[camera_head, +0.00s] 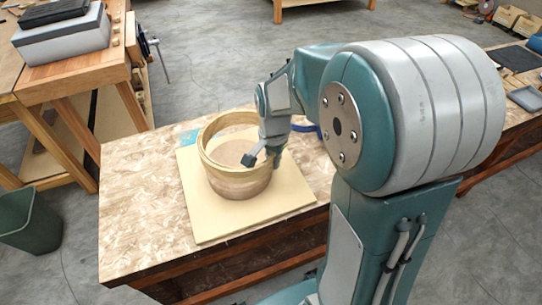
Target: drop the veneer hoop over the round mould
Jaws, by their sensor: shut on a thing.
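The veneer hoop (212,164) is a pale wooden ring in the head view, on the left part of the near bench. The round mould (238,187) is a brown cylinder standing on a pale square board (205,222). Part of the mould shows below the hoop's near wall, and a brown surface shows through its opening. The hoop is at the mould's upper part; I cannot tell whether it is seated around it or held just above. My gripper (263,158) is shut on the hoop's right wall. The arm hides part of the hoop's right side.
The bench top (135,205) is clear left of the board. A blue item (305,128) lies behind my arm, partly hidden. A second bench with a grey box (62,38) stands at upper left, and a green bin (28,220) stands on the floor at left.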

